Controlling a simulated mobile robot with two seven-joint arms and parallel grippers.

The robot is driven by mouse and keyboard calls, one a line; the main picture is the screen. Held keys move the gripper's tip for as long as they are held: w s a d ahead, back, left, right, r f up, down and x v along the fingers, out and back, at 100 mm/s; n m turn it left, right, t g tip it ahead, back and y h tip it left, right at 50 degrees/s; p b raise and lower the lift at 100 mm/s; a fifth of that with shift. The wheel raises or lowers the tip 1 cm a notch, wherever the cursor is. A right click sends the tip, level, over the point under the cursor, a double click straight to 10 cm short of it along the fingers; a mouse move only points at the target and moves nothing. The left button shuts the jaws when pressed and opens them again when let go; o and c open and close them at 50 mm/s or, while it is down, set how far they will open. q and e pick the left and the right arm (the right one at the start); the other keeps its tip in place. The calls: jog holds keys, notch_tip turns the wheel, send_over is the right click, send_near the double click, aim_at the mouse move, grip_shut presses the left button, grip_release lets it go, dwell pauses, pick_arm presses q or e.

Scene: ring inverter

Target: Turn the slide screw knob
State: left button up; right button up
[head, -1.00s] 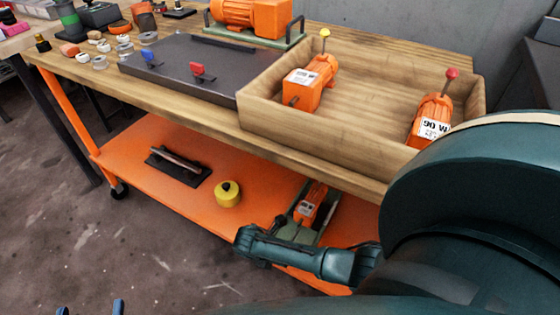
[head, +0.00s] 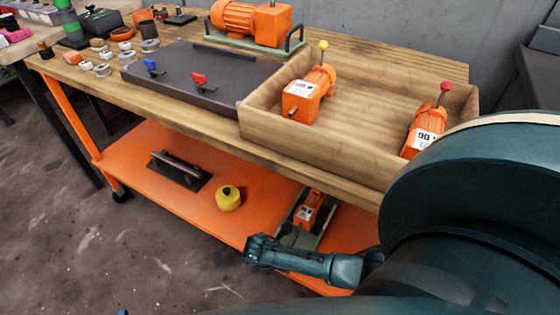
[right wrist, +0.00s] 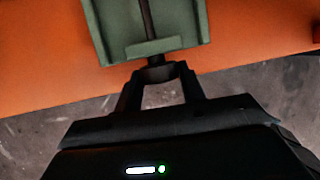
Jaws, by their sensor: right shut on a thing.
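The slide screw knob (right wrist: 155,72) is a small dark round piece at the front end of a green slide (right wrist: 190,25), where the dark screw shaft comes out. My right gripper (right wrist: 157,80) is shut on the knob, one finger on each side, in the right wrist view. In the head view the green slide (head: 290,235) carries a small orange motor (head: 310,208) on the lower shelf; my right wrist hides its front end and the knob. Only a small blue tip of what looks like my left gripper (head: 122,312) shows at the bottom edge.
The orange lower shelf (head: 140,165) also holds a yellow knob-like piece (head: 228,198) and a black plate with a handle (head: 180,170). Above is the wooden bench top (head: 200,112) with a wooden tray (head: 300,142) holding two orange motors. The floor in front is clear.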

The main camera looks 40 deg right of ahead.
jog(key=shift+s+r+t+y+p, duration=0.15)
jog(key=shift+s+t+y+p, duration=0.1)
jog(key=shift+t+y+p, duration=0.3)
jog(key=shift+d+t+p, duration=0.1)
jog(key=shift+t+p, duration=0.25)
pick_arm(q)
jog(key=shift+s+a+r+n+g+y+p, duration=0.2)
jog(key=shift+s+a+r+n+g+p, duration=0.1)
jog(key=shift+r, duration=0.15)
jog(key=shift+s+a+r+n+g+y+p, duration=0.15)
jog(key=shift+s+r+n+g+y, duration=0.1)
jog(key=shift+r, duration=0.2)
pick_arm(e)
jog(key=shift+f+m+t+y, duration=0.25)
jog(key=shift+m+t, duration=0.15)
jog(key=shift+t, duration=0.4)
jog(key=o, duration=1)
pick_arm(q)
jog(key=shift+r, duration=0.1)
pick_arm(e)
jog(key=shift+r, duration=0.1)
